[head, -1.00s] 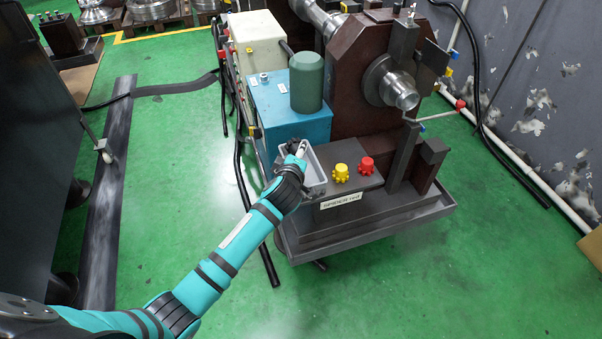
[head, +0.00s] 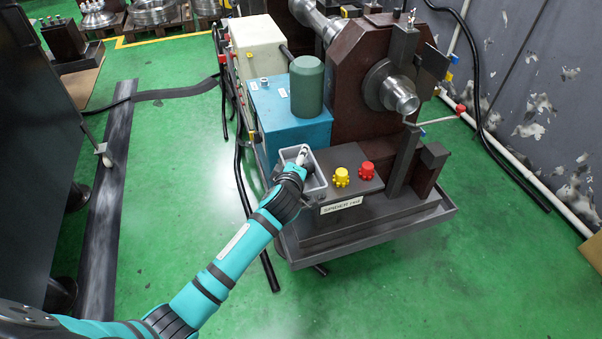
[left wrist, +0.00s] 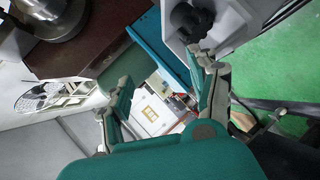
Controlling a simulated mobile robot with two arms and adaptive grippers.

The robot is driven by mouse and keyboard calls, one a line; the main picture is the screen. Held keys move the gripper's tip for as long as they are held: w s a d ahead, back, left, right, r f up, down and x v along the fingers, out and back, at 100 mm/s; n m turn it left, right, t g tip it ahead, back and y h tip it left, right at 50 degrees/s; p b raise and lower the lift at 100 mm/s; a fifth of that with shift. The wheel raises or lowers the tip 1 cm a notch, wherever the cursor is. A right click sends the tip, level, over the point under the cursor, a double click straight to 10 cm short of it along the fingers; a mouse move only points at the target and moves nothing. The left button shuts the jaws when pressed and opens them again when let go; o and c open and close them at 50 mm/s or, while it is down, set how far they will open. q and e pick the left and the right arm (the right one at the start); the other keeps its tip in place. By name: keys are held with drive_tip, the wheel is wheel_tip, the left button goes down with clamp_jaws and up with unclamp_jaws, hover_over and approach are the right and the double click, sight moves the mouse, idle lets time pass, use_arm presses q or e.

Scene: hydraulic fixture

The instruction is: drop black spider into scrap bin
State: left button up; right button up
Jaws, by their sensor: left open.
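The black spider (left wrist: 190,20) lies inside the grey scrap bin (left wrist: 237,22), at the top of the left wrist view. In the head view the grey bin (head: 317,173) stands on the fixture's left end, and I cannot make out the black spider there. My left gripper (head: 301,157) is over the bin, its wrist covering part of it. In the left wrist view its fingers (left wrist: 165,88) are spread with nothing between them, apart from the spider. My right gripper is not in view.
A yellow spider (head: 341,177) and a red spider (head: 366,170) sit on the plate right of the bin. A blue box (head: 290,120) with a green cylinder (head: 307,86) stands behind the bin. Green floor (head: 430,290) is clear in front.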

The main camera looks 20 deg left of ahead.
use_arm(q)
drive_tip(key=v, duration=1)
drive_tip(key=shift+s+r, duration=0.2)
drive_tip(key=shift+s, duration=0.15)
drive_tip(key=shift+d, duration=0.1)
drive_tip(key=s+a+f+m+g+h+p, duration=0.1)
drive_tip(key=s+f+m+g, duration=0.35)
drive_tip(key=f, duration=1.05)
drive_tip(key=s+f+m+g+p, duration=0.2)
drive_tip(key=s+f+m, duration=0.45)
drive_tip(key=f, duration=0.95)
drive_tip(key=s+a+f+m+g, duration=0.2)
drive_tip(key=s+f, duration=0.3)
drive_tip(key=s, duration=0.7)
drive_tip(key=s+a+f+m+g+p, duration=0.1)
drive_tip(key=s+f, duration=0.4)
drive_tip(key=s, duration=0.6)
drive_tip(key=s+a+f+m+g+p, duration=0.1)
drive_tip(key=s+f, duration=0.5)
drive_tip(key=s, duration=0.6)
drive_tip(key=shift+s+a+m+g, duration=0.3)
drive_tip(key=shift+a+m+g, duration=0.5)
drive_tip(key=shift+m+g, duration=0.4)
